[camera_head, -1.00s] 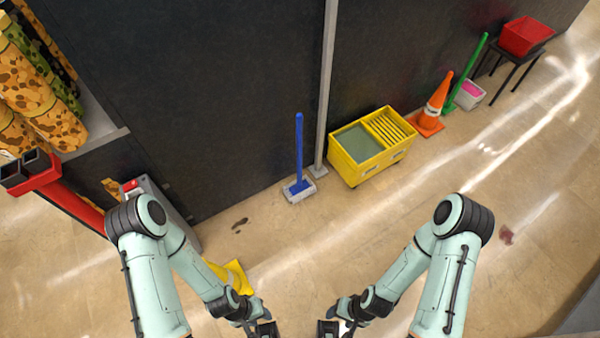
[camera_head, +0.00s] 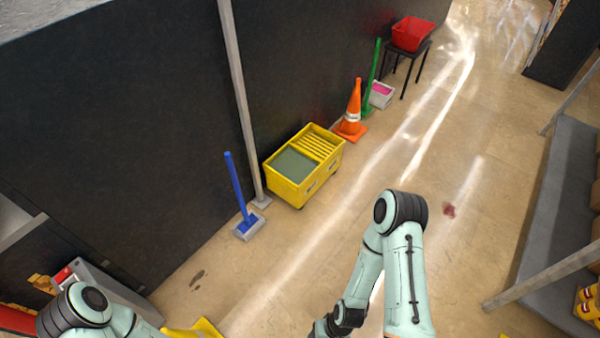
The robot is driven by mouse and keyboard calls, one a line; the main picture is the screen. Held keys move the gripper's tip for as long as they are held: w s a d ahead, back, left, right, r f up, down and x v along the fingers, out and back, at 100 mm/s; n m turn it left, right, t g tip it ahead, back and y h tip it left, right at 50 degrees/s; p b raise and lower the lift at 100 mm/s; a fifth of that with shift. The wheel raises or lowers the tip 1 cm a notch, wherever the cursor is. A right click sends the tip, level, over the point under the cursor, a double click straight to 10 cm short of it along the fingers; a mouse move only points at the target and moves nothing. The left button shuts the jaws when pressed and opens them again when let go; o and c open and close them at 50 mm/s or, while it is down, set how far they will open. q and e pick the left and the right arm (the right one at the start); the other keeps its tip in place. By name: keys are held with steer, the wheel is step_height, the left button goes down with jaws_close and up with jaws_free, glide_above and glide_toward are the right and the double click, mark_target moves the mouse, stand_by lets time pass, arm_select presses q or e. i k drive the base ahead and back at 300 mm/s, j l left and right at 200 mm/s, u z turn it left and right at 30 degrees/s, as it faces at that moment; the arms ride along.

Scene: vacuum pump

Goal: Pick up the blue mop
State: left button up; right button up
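The blue mop (camera_head: 238,190) stands upright, tilted a little, near the foot of the dark wall. Its blue head rests in or on a small white-grey base (camera_head: 250,227) on the floor. My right arm reaches down in the lower middle of the head view, to the right of the mop and nearer to me. Its gripper is at or below the bottom edge and its fingers do not show. Only the shoulder part of my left arm shows at the bottom left; its gripper is out of view. Neither arm touches the mop.
A yellow mop bucket (camera_head: 303,190) stands right of the mop, beyond a grey post (camera_head: 240,100). Farther along are an orange cone (camera_head: 353,108), a green pole (camera_head: 374,75) and a red bin (camera_head: 411,34). A yellow object (camera_head: 195,329) lies at the bottom. The middle floor is clear.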

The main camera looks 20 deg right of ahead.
mark_target(250, 222)
steer(key=i+l+u, duration=0.15)
steer(key=i+l, duration=0.15)
steer(key=i+l+u, duration=0.1)
steer(key=i+l, duration=0.2)
steer(key=l, duration=0.2)
steer(key=i+l+u, duration=0.15)
steer(key=l, duration=0.25)
steer(key=i+l+u, duration=0.15)
steer(key=i+l, duration=0.75)
